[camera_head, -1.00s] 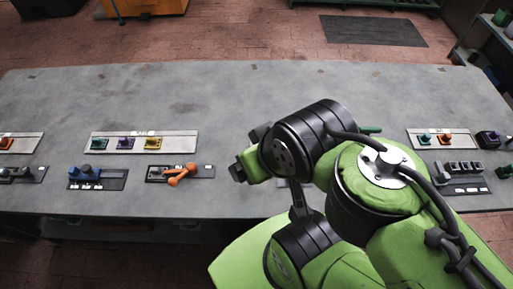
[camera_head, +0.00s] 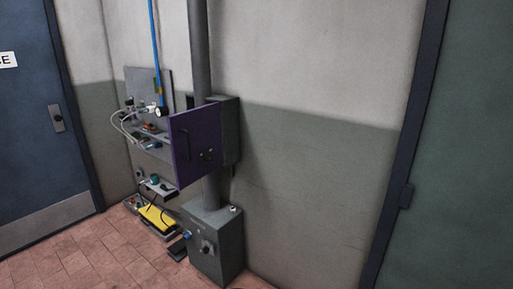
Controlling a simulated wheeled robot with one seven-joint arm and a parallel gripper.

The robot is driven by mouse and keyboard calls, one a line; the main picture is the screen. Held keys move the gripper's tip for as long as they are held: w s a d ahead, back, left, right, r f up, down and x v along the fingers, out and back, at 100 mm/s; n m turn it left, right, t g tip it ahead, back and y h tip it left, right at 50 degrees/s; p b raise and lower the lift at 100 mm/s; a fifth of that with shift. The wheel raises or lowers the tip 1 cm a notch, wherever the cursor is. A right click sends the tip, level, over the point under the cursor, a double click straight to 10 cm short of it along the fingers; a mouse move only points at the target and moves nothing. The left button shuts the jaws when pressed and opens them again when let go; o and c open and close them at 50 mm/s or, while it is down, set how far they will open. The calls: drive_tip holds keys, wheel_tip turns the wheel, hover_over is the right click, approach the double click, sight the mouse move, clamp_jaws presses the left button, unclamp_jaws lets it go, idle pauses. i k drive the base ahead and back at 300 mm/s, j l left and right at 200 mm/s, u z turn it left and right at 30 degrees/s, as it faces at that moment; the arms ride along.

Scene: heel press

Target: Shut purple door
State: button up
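The purple door (camera_head: 197,143) is the front panel of a grey cabinet (camera_head: 230,130) fixed by the wall and pipe. It stands swung open, away from the cabinet body. A dark vertical handle (camera_head: 182,146) shows on its face, and small dark fittings show near its lower right. The inside of the cabinet is mostly hidden behind the door. My gripper is not in this view.
A grey box (camera_head: 213,245) stands on the floor below the cabinet. A panel with cables and fittings (camera_head: 150,85) is on the wall at left. A yellow item (camera_head: 158,217) and black pedal (camera_head: 178,248) lie on the floor. Bare tiles (camera_head: 90,250) are at front left.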

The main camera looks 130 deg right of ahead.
sight(196, 133)
drive_tip(key=z, duration=4.2)
drive_tip(key=i+j+u, duration=0.1)
drive_tip(key=i+u, duration=0.35)
drive_tip(key=i, duration=0.4)
drive_tip(key=i+l+u, duration=0.15)
drive_tip(key=i+u, duration=0.3)
drive_tip(key=i, duration=0.4)
